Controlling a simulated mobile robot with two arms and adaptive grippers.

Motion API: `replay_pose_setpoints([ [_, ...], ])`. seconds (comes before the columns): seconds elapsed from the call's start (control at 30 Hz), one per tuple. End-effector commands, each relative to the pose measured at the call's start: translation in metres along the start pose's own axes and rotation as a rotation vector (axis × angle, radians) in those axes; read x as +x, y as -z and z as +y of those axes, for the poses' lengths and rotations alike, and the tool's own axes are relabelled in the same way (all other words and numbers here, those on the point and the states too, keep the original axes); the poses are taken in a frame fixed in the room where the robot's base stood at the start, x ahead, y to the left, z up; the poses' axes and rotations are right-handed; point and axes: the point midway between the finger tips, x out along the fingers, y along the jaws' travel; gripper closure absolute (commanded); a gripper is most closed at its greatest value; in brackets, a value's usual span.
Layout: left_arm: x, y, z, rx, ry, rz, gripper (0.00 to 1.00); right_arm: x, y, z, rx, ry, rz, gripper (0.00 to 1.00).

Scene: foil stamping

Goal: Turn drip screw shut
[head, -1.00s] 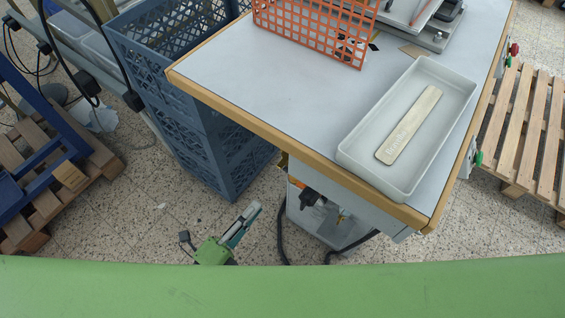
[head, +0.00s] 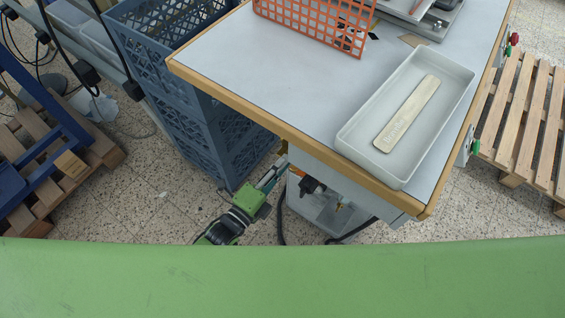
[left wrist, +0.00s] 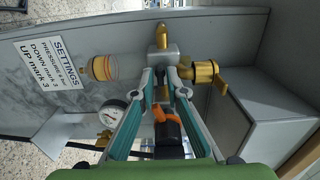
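My left gripper (head: 276,171) is below the table's front edge, at the grey housing under the tabletop. In the left wrist view its two teal fingers (left wrist: 161,75) reach up toward a grey block with a brass tip (left wrist: 162,36). A brass fitting (left wrist: 203,72) sticks out to the right of the block. Which brass part is the drip screw is unclear. My right gripper is out of view.
A black part with an orange piece (left wrist: 168,128) lies between the fingers' lower parts. A gauge (left wrist: 112,114), a clear brass-ended cup (left wrist: 101,68) and a settings sign (left wrist: 52,62) are left. Blue crates (head: 205,130) stand left of the table (head: 245,60); a tray (head: 365,145) sits on it.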

Motion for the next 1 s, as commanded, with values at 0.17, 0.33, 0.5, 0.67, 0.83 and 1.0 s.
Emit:
replay_pose_setpoints([
  [0.17, -0.0003, 0.0001, 0.0000, 0.000, 0.000, 0.000, 1.00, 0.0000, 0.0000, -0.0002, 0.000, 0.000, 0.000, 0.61],
  [0.33, -0.0004, 0.0000, 0.0001, 0.000, 0.000, 0.000, 1.00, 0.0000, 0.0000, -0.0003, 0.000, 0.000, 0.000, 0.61],
  [0.5, -0.0006, 0.0000, 0.0001, -0.013, 0.000, 0.000, 1.00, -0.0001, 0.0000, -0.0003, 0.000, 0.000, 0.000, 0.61],
  [0.67, -0.0006, -0.0001, 0.0002, -0.064, 0.000, -0.001, 1.00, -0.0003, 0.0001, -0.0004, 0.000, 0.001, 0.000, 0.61],
  [0.83, -0.0008, -0.0003, 0.0003, -0.169, -0.001, -0.001, 1.00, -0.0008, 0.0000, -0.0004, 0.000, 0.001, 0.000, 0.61],
  [1.0, -0.0008, -0.0002, 0.0004, -0.317, -0.001, -0.001, 1.00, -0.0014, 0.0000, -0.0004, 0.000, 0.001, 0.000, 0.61],
])
